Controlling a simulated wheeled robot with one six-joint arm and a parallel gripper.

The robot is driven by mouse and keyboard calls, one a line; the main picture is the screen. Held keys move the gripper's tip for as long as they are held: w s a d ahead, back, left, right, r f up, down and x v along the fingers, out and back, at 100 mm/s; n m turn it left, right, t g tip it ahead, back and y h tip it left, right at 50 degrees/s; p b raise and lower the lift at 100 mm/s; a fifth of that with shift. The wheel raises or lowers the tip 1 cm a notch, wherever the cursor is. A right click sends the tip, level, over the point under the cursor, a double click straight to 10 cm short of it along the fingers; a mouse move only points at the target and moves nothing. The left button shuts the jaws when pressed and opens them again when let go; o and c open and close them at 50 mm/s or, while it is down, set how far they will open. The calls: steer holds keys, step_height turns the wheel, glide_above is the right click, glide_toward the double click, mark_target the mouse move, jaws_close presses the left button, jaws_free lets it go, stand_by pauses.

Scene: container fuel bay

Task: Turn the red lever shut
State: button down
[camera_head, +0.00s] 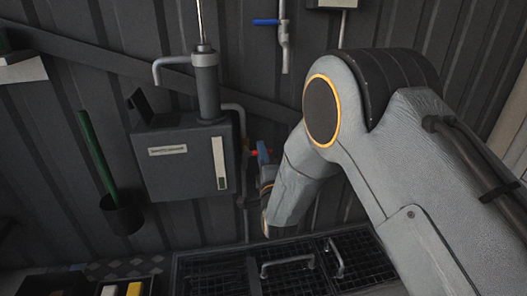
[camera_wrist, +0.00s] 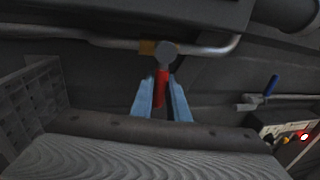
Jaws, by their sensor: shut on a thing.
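The red lever (camera_wrist: 161,88) sits on a valve with a round grey hub and a brass-coloured body (camera_wrist: 148,47) on a metal pipe. In the wrist view it stands roughly square to the pipe. My gripper (camera_wrist: 162,88) has its two blue fingers on either side of the lever and is shut on it. In the head view, small red parts of the lever (camera_head: 254,153) show beside my blue gripper fingers (camera_head: 263,152), just right of the grey box. My wrist and fingers hide most of the valve there.
The grey wall box (camera_head: 167,165) with its pipe stands close left of my gripper. A blue-handled valve (camera_head: 265,22) hangs above; its blue handle also shows in the wrist view (camera_wrist: 271,85). A grated tray (camera_head: 295,279) with metal handles lies below.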

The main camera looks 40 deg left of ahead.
steer(key=c, duration=2)
jaws_free()
steer(key=shift+a+r, duration=0.15)
steer(key=p+v, duration=0.1)
steer(key=v, duration=0.7)
steer(key=shift+w, duration=0.15)
